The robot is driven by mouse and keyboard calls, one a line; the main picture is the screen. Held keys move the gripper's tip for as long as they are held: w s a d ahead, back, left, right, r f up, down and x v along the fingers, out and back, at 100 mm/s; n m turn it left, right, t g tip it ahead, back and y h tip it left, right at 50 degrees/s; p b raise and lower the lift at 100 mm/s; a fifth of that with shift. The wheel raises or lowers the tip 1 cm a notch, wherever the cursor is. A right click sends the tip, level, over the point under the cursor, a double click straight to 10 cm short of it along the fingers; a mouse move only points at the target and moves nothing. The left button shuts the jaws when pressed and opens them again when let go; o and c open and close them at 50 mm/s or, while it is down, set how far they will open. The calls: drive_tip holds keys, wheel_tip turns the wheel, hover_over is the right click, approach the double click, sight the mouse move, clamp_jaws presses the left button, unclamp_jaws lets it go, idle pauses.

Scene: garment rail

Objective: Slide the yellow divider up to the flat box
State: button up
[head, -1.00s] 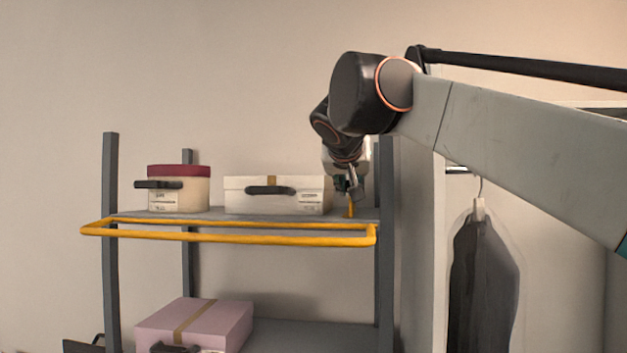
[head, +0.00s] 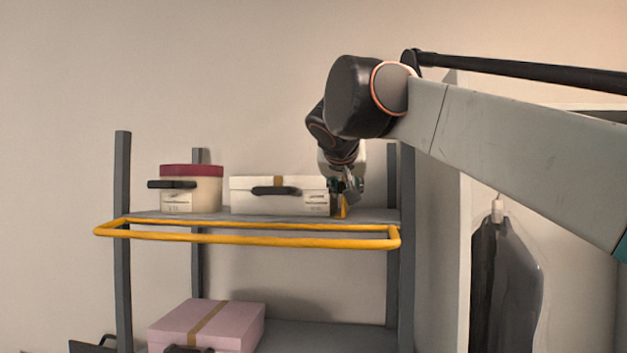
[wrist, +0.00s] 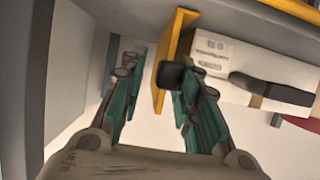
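The yellow divider (head: 344,206) stands upright on the upper shelf, just right of the flat box (head: 251,199). The flat box is white with a tan strip and a dark handle. My gripper (head: 344,187) reaches down at the divider and hides part of it and of the box's right end. In the wrist view the divider (wrist: 163,87) rises between the two fingers of my gripper (wrist: 153,65). The fingers are apart, with a gap on the left side. The right fingertip overlaps the divider on the box's side (wrist: 222,73); contact is unclear.
A round cream box with a red lid (head: 192,190) stands left of the flat box. A yellow rail (head: 250,240) runs along the shelf front. Grey posts (head: 406,250) frame the rack. A pink box (head: 208,326) sits on the lower shelf. Dark garments (head: 505,285) hang right.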

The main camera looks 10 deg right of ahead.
drive_tip(key=shift+s+d, duration=0.1)
idle(0.3)
drive_tip(key=v, duration=1.2)
drive_tip(key=shift+d, duration=0.1)
